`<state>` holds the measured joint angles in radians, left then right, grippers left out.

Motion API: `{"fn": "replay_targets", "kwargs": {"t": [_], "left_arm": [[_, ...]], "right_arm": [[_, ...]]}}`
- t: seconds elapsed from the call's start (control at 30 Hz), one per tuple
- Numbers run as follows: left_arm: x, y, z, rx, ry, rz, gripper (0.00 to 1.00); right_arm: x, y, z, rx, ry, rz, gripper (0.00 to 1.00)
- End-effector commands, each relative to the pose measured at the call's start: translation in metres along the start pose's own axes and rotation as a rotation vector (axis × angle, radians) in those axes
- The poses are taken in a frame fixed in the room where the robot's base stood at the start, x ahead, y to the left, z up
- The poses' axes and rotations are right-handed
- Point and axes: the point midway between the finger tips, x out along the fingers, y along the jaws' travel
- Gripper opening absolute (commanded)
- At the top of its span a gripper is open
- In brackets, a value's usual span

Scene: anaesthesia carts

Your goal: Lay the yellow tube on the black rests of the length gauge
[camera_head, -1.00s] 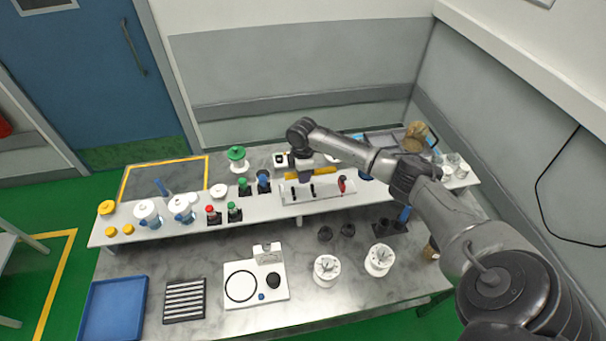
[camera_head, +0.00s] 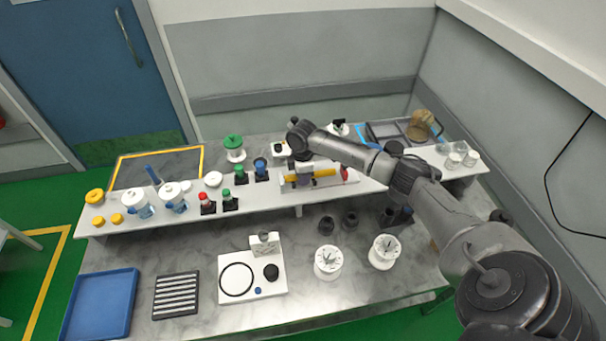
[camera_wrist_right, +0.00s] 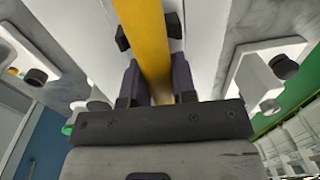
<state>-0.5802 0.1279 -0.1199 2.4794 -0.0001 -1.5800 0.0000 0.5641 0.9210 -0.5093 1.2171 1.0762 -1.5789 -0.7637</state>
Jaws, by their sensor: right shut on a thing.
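The yellow tube (camera_head: 324,173) is over the white length gauge (camera_head: 332,184) on the raised shelf in the head view. My right gripper (camera_head: 304,177) is shut on the tube from above, left of its middle. In the right wrist view the tube (camera_wrist_right: 145,35) runs between the fingers of the gripper (camera_wrist_right: 158,80). Black rest pieces of the gauge (camera_wrist_right: 122,38) show on both sides of the tube there. I cannot tell whether the tube touches the rests. The gripper and tube hide part of the gauge. My left gripper is not in view.
A red part (camera_head: 345,174) stands at the gauge's right end. Blue-topped (camera_head: 261,169) and green-topped (camera_head: 240,173) items stand to its left. A grey tray (camera_head: 384,133) lies behind to the right. White spools (camera_head: 328,262) stand on the lower bench.

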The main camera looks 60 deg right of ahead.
Motion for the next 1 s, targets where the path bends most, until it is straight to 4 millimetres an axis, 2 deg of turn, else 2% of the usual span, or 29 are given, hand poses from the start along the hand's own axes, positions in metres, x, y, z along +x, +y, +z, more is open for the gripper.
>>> {"fn": "replay_targets", "kwargs": {"t": [0.37,0.4,0.7,1.0], "left_arm": [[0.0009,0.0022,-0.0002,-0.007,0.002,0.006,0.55],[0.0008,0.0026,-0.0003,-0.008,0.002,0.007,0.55],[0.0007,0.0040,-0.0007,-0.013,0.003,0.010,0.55],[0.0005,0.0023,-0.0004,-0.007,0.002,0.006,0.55]], "right_arm": [[0.0044,0.0005,0.0002,0.001,0.000,0.000,0.00],[0.0044,0.0005,0.0001,0.001,0.000,0.000,0.27],[0.0044,0.0005,0.0000,0.001,0.000,0.000,0.55],[0.0005,0.0007,-0.0001,0.000,0.001,0.001,0.55]]}}
